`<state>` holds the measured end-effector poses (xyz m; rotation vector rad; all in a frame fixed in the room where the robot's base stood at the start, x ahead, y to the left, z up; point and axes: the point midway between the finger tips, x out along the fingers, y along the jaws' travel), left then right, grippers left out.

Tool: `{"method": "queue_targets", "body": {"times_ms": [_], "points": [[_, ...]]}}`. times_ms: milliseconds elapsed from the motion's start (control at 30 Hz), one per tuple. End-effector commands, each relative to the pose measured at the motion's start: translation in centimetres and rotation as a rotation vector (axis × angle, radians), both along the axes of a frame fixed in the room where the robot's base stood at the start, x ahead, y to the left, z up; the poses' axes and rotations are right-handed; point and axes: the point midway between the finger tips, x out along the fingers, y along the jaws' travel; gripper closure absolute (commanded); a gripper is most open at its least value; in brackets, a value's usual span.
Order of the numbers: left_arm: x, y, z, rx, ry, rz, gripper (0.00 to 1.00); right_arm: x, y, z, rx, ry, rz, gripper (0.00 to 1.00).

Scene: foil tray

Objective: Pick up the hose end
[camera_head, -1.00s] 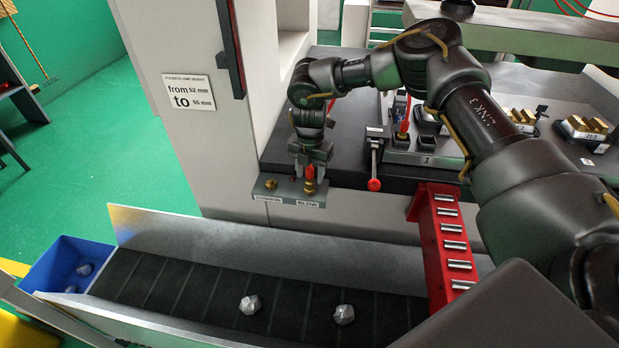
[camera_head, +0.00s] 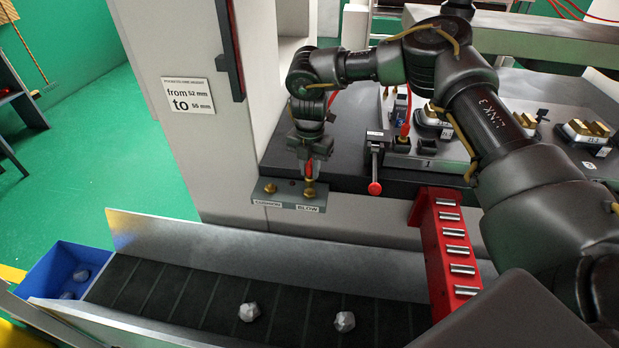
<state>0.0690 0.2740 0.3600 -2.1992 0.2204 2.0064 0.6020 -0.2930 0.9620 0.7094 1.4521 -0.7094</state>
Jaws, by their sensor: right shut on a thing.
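The hose end (camera_head: 309,169), red with brass below, stands upright at the BLOW place of a small grey bracket (camera_head: 281,199) on the machine's front edge. My right gripper (camera_head: 310,168) points down and is shut on the hose end from above. A brass fitting (camera_head: 309,191) shows just beneath the fingers; I cannot tell whether the hose end is clear of it. A second brass fitting (camera_head: 270,188) sits at the CUSHION label to the left. My left gripper is not in view.
A black lever with a red knob (camera_head: 375,188) stands right of the bracket. A red rack (camera_head: 441,240) holds several metal pins. Below runs a dark conveyor (camera_head: 190,297) with two grey lumps, ending at a blue bin (camera_head: 45,268). A white pillar (camera_head: 185,150) stands left.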

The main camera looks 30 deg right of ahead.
Motion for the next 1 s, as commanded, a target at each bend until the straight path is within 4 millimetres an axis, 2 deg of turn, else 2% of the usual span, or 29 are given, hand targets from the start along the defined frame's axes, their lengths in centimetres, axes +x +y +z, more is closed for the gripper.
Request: {"method": "queue_targets", "body": {"times_ms": [333,500,700,1000], "points": [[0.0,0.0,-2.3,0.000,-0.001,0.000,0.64,-4.9,1.9,6.3,0.002,-0.004,0.005,1.00],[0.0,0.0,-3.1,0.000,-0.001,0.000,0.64,-8.3,3.2,7.8,0.000,-0.004,0.006,1.00],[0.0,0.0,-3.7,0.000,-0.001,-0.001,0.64,-11.1,4.2,9.2,0.000,-0.003,0.005,1.00],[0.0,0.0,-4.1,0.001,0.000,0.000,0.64,-12.9,5.0,10.1,0.000,-0.001,0.000,1.00]]}}
